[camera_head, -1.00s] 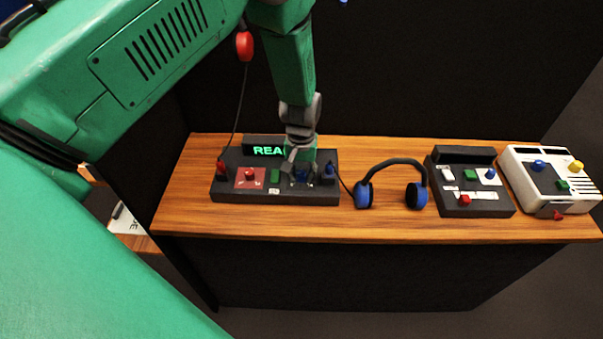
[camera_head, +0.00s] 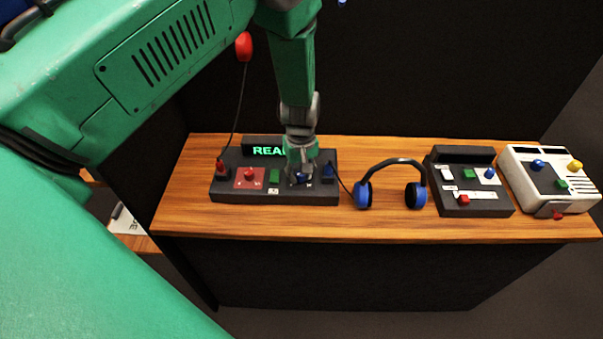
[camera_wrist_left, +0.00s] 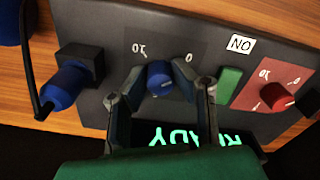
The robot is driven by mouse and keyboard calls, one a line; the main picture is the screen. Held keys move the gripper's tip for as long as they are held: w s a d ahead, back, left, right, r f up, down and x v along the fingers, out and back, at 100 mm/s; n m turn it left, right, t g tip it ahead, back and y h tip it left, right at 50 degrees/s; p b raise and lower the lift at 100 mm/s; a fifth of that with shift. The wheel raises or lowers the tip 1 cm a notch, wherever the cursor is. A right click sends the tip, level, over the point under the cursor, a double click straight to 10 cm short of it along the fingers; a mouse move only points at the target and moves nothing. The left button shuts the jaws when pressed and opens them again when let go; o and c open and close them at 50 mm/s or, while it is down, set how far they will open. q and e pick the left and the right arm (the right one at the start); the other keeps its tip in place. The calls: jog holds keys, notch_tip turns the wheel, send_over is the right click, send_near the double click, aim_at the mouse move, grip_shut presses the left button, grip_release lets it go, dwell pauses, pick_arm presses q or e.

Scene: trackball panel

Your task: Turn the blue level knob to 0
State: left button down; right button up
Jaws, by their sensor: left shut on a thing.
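The blue level knob (camera_wrist_left: 158,80) sits on the dark panel (camera_wrist_left: 95,25), between a "0" mark and a two-digit mark at the opposite end of its scale. Which mark it points at I cannot tell. My left gripper (camera_wrist_left: 163,86) reaches over the panel with one finger on each side of the knob, shut on it. In the head view my left gripper (camera_head: 300,170) comes down from above and hides most of the knob (camera_head: 302,177).
A red knob (camera_wrist_left: 277,97) and a green button (camera_wrist_left: 229,84) are beside it. A blue plug (camera_wrist_left: 66,88) with a cable is at the panel's end. A lit display (camera_head: 268,151) stands behind. Headphones (camera_head: 364,195) and two other panels (camera_head: 452,205) (camera_head: 532,193) are to the right.

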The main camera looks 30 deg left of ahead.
pick_arm(q)
jog(key=shift+w+a+r, duration=0.15)
jog(key=shift+w+r, duration=0.15)
jog(key=shift+w, duration=0.1)
jog(key=c, duration=1.3)
grip_release()
jog(key=shift+c, duration=0.2)
jog(key=shift+s+f, duration=0.15)
notch_tip(320, 180, up, 12)
jog(key=shift+f, duration=0.1)
